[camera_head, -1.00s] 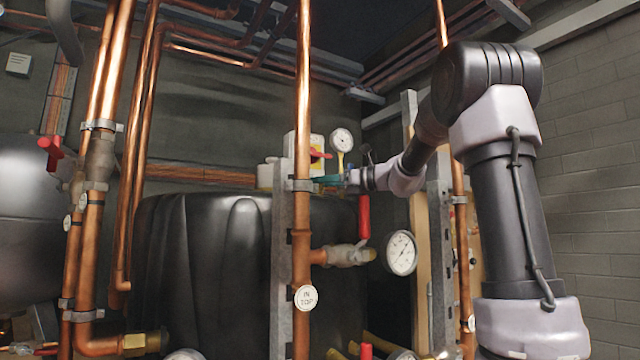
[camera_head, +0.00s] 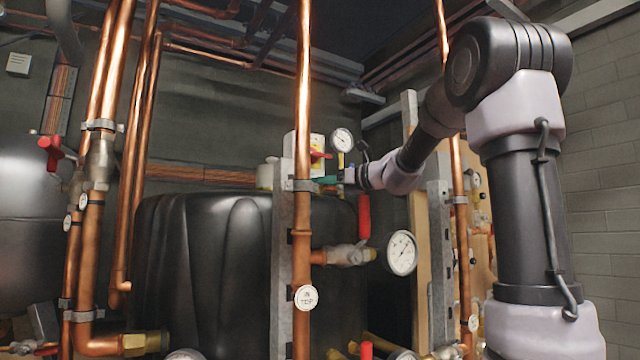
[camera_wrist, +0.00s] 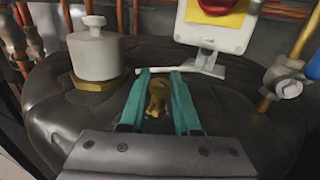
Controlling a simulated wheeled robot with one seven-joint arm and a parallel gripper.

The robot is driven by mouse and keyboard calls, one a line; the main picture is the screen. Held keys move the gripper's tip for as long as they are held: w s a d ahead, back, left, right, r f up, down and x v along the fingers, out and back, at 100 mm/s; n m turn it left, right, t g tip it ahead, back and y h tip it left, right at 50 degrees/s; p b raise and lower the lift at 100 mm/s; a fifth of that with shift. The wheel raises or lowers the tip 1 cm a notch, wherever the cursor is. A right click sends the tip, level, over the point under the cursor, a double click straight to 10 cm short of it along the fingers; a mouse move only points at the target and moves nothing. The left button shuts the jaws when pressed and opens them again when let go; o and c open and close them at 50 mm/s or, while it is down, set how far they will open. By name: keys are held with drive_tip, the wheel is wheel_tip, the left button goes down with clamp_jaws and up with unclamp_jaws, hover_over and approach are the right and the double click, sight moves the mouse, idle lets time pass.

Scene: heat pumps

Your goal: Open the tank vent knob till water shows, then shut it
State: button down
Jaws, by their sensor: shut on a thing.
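The brass vent knob (camera_wrist: 157,97) stands on top of the black tank (camera_wrist: 45,115) in the wrist view. My gripper (camera_wrist: 160,80) has its two teal fingers on either side of the knob, shut on it. In the head view, my gripper (camera_head: 330,180) is a small teal patch above the far right of the tank (camera_head: 165,250), partly hidden behind an upright pipe and bracket. The knob cannot be made out there. No water shows around the knob in the wrist view.
A grey cap on a brass base (camera_wrist: 96,50) stands left of my fingers. A white box with a red button (camera_wrist: 218,22) is behind, and a blue-handled valve (camera_wrist: 284,78) is at right. In the head view, a copper pipe (camera_head: 303,120) and a gauge (camera_head: 402,252) stand in front.

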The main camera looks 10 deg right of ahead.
drive_tip(key=m+t+h, duration=0.2)
drive_tip(key=h, duration=0.1)
drive_tip(key=shift+s+m+t+h, duration=0.1)
drive_tip(key=shift+m+t+h, duration=0.2)
drive_tip(key=shift+m, duration=0.1)
drive_tip(key=shift+d+m+t+h, duration=0.1)
drive_tip(key=shift+m+t+h, duration=0.9)
drive_tip(key=shift+m+h, duration=1.2)
drive_tip(key=shift+h, duration=1)
drive_tip(key=shift+r+m+t+h, duration=0.1)
drive_tip(key=shift+m+t+h, duration=0.2)
drive_tip(key=shift+m+h, duration=1.1)
drive_tip(key=shift+n+h, duration=0.3)
drive_tip(key=c, duration=0.6)
unclamp_jaws()
